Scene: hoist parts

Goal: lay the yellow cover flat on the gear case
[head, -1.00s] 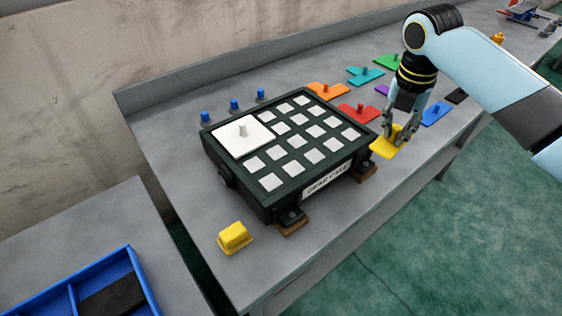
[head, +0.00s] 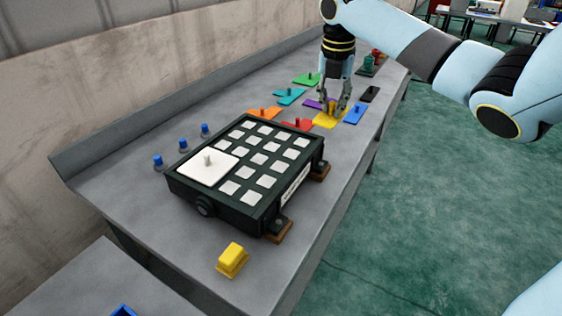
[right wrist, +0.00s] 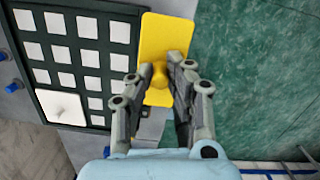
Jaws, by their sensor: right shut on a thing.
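The yellow cover (head: 325,121) is a flat plate with a round knob. My right gripper (head: 334,108) is shut on that knob. In the right wrist view the knob shows between the fingertips (right wrist: 160,75), and the plate (right wrist: 166,37) reaches past them beside the case. The gear case (head: 282,216) is a dark green box on the bench, with several pale square pads on top and a white square plate (head: 208,168) with a knob at one corner. The cover is beyond the case's right corner; its exact height cannot be told. My left gripper is not in view.
Flat coloured pieces with knobs, including red (head: 297,124), orange (head: 262,114) and blue (head: 354,113), lie on the bench (head: 130,205) behind the case. Blue pegs (head: 183,146) stand to its left. A yellow block (head: 232,260) lies in front, near clear bench.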

